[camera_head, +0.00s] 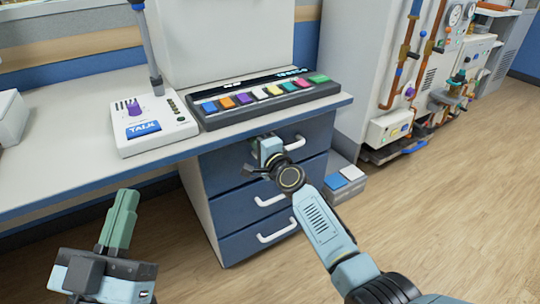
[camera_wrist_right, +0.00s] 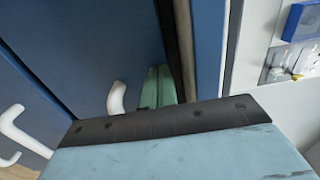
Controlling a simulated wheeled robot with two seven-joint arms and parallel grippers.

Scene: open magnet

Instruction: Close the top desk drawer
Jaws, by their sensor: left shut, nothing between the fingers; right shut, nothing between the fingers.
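The desk's top drawer (camera_head: 235,165) has a dark blue front and a white handle (camera_head: 294,143). It looks nearly in line with the drawers below; I cannot tell whether a small gap remains. My right gripper (camera_head: 268,147) is shut and empty at the drawer front, left of the handle, covering part of it. In the right wrist view its green fingertips (camera_wrist_right: 158,78) are against or very near a blue front, beside a white handle (camera_wrist_right: 117,98) and a dark gap. My left gripper (camera_head: 127,198) is shut and empty, low at the left, apart from the desk.
Two lower drawers (camera_head: 240,243) have white handles. The desktop (camera_head: 75,140) holds a white TALK box (camera_head: 150,125) and a panel of coloured buttons (camera_head: 265,97). A pale cabinet with pipes (camera_head: 390,80) stands right of the desk. The wooden floor (camera_head: 440,200) is open at right.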

